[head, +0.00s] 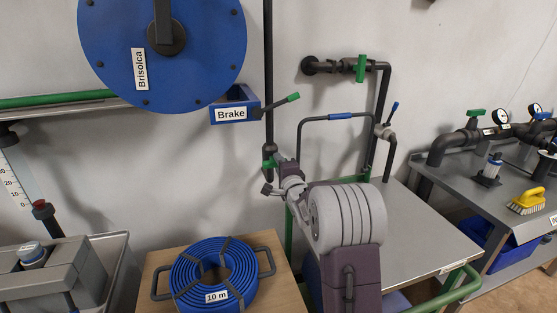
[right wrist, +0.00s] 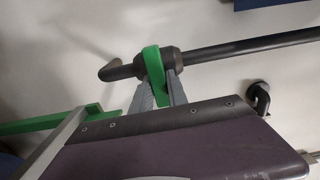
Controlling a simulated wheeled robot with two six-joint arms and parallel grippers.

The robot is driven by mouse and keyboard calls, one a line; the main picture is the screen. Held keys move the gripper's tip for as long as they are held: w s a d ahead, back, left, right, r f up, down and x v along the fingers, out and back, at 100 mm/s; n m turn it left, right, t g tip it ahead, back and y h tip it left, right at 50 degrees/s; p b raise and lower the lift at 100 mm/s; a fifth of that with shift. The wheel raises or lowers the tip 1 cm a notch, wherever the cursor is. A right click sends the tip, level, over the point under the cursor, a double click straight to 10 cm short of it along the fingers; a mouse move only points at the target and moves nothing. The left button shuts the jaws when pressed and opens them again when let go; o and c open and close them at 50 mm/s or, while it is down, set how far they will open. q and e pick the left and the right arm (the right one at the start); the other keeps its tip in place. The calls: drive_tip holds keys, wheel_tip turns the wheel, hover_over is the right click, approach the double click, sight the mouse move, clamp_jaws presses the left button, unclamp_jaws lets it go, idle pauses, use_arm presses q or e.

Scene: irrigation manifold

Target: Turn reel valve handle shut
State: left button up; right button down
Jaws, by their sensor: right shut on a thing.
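The reel valve sits low on the dark upright pipe (head: 268,90) beside the blue reel (head: 205,50). Its green handle (head: 268,162) is partly hidden by my right gripper (head: 272,174) in the head view. In the right wrist view the green handle (right wrist: 153,75) lies across the dark pipe (right wrist: 240,47), at the thick valve body (right wrist: 173,60). The grey fingers of my right gripper (right wrist: 159,92) are shut on the handle, one on each side. My left gripper is not in view.
A brake box (head: 234,113) with a green-tipped lever is just above the valve. A coiled blue hose (head: 186,272) lies on a wooden table below. A green-topped valve (head: 361,68) and pipework stand to the right, over a grey bench (head: 420,222).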

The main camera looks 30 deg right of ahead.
drive_tip(key=shift+f+m, duration=0.15)
drive_tip(key=shift+m, duration=0.35)
drive_tip(key=c, duration=1.3)
unclamp_jaws()
drive_tip(key=shift+s, duration=0.1)
drive_tip(key=shift+s+a, duration=0.1)
drive_tip(key=shift+s, duration=0.25)
drive_tip(key=v, duration=0.8)
drive_tip(key=shift+b, duration=0.3)
drive_tip(key=shift+s, duration=0.1)
